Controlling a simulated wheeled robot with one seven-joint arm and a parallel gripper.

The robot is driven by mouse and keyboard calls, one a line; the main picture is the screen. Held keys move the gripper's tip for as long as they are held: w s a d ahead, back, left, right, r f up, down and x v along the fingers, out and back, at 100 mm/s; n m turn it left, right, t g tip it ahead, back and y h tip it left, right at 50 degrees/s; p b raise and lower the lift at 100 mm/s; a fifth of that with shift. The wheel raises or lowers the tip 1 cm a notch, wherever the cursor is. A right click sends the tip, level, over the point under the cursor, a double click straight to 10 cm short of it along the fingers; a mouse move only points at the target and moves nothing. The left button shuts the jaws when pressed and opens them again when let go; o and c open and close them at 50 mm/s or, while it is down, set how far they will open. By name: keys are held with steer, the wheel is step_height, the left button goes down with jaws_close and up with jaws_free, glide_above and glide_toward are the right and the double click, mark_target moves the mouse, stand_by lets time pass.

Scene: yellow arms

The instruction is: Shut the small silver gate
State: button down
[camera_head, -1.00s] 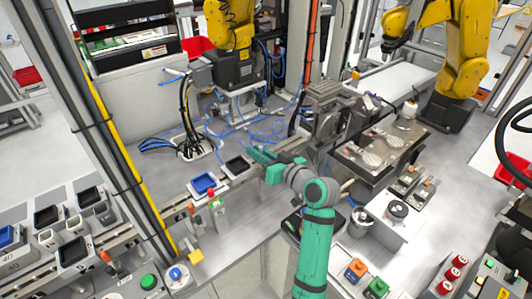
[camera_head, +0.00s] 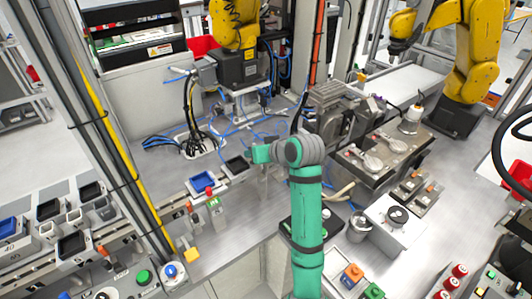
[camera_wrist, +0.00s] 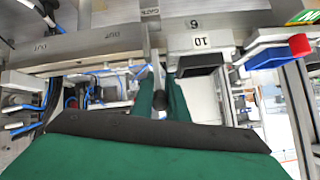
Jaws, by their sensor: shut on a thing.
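The small silver gate (camera_wrist: 155,62) is a narrow metal bar in the wrist view. It runs from the rail (camera_wrist: 90,42), beside an upside-down "GATE" label, down to a dark rounded end between my fingers. My gripper (camera_wrist: 160,100) has its two green fingers on either side of that end and is shut on it. In the head view my gripper (camera_head: 256,153) is at the rail beside the black tray, and the arm hides most of the gate there.
A blue tray (camera_head: 202,183) and a black tray (camera_head: 237,165) sit on the rail to the left. A red-topped post (camera_head: 211,192) stands in front of the blue one. Fixtures (camera_head: 375,155) stand to the right. Blue cables lie behind the rail.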

steer(key=shift+f, duration=0.1)
stand_by(0.3)
steer(key=c, duration=1.7)
jaws_free()
steer(key=shift+c, duration=0.2)
